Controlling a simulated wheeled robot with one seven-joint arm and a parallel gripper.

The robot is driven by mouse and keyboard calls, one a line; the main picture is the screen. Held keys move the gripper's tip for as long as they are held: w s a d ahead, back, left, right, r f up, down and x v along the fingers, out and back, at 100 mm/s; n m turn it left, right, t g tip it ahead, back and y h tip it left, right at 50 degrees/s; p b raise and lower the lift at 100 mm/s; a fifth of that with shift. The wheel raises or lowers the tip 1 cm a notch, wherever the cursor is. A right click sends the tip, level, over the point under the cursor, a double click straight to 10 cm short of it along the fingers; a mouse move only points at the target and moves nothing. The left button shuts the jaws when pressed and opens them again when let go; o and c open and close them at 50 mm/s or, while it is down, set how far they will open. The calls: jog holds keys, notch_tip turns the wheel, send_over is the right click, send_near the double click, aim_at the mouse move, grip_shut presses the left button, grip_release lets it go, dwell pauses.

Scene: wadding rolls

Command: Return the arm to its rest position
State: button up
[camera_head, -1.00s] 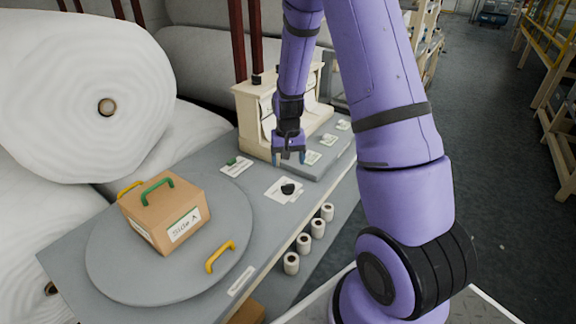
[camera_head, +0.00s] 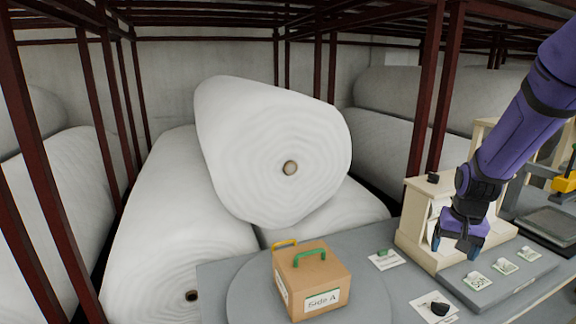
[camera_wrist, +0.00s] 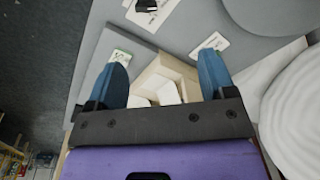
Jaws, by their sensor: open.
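My purple arm (camera_head: 512,125) reaches in from the right in the head view. My gripper (camera_head: 457,246) hangs at its end with blue fingertips, above the grey table beside the cream wooden stand (camera_head: 415,217). In the wrist view the two blue fingers of my gripper (camera_wrist: 164,76) stand wide apart with nothing held between them. Part of the cream stand (camera_wrist: 160,72) shows between and beyond them.
A cardboard box (camera_head: 300,290) marked "Side A", with green and yellow handles, sits on a round grey turntable (camera_head: 245,300). Small labelled cards (camera_head: 478,282) and a black object (camera_head: 438,308) lie near my gripper. Large white rolls (camera_head: 270,150) and dark red posts (camera_head: 424,100) stand behind.

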jog(key=s+a+r+n+t, duration=0.1)
jog(key=s+a+r, duration=0.15)
jog(key=r, duration=0.25)
jog(key=s+a+r, duration=0.1)
jog(key=s+r, duration=0.2)
jog(key=r, duration=0.2)
jog(key=s+a+r+n+t, duration=0.1)
jog(key=s+a+r, duration=0.2)
jog(key=s+r, duration=0.3)
jog(key=s+a+r+n+t, duration=0.2)
jog(key=s+r, duration=0.3)
jog(key=s, duration=0.7)
jog(key=shift+s+a+r+n, duration=0.3)
jog(key=shift+s+a+r, duration=0.1)
jog(key=shift+a, duration=0.1)
